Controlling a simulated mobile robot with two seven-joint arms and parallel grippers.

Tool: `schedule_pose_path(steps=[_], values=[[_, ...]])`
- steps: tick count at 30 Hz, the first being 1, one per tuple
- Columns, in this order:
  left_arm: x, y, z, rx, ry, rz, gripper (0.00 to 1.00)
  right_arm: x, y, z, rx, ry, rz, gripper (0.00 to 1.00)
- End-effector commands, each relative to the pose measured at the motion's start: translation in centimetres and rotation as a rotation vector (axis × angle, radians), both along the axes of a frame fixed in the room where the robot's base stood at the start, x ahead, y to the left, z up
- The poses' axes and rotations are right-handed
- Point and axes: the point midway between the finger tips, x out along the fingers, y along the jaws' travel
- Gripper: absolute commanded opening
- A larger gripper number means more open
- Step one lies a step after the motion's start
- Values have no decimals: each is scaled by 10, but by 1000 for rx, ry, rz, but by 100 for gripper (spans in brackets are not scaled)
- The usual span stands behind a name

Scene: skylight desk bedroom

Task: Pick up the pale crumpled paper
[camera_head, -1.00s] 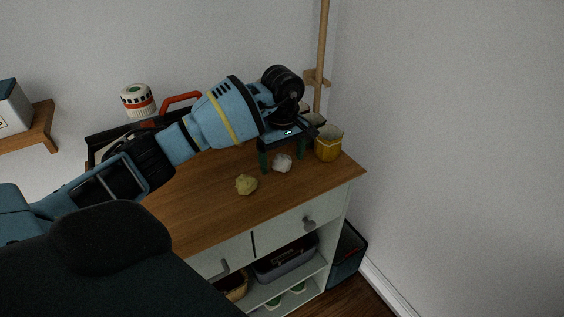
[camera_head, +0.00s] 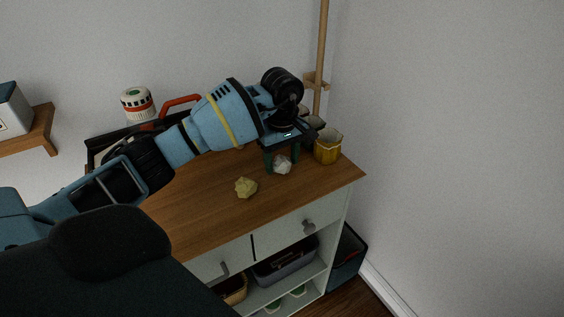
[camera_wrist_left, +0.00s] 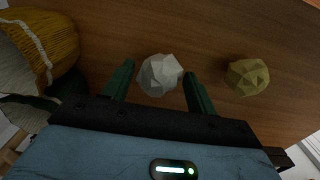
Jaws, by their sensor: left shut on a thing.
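The pale crumpled paper (camera_head: 283,166) is a small whitish ball on the wooden dresser top. My left gripper (camera_head: 282,162) reaches down over it and is shut on it, with one dark green finger on each side. In the left wrist view the pale paper (camera_wrist_left: 159,76) sits between the two fingertips (camera_wrist_left: 158,72). I cannot tell whether it is clear of the wood. A yellowish crumpled paper (camera_head: 246,187) lies apart, nearer the front edge; it also shows in the left wrist view (camera_wrist_left: 247,77). My right gripper is not in view.
A yellow pot (camera_head: 328,147) stands close to the gripper on the right, near the wall. A red-and-white canister (camera_head: 138,103) and a red handle (camera_head: 181,100) are behind my arm. The dresser top (camera_head: 205,208) is clear toward the front left.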

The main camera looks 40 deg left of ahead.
Motion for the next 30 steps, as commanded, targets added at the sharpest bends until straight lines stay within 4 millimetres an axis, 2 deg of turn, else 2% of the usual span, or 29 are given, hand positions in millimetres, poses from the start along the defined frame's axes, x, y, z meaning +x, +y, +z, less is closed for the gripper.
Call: schedule_pose_path(steps=[9, 15, 21, 30], values=[[1, 0, 55, 1, -5, 0, 37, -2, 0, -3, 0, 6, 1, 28], [1, 0, 84, 1, -3, 0, 37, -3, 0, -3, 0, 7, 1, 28], [0, 0, 95, 0, 1, 1, 37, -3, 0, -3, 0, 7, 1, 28], [0, 0, 96, 0, 1, -4, 37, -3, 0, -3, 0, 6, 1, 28]])
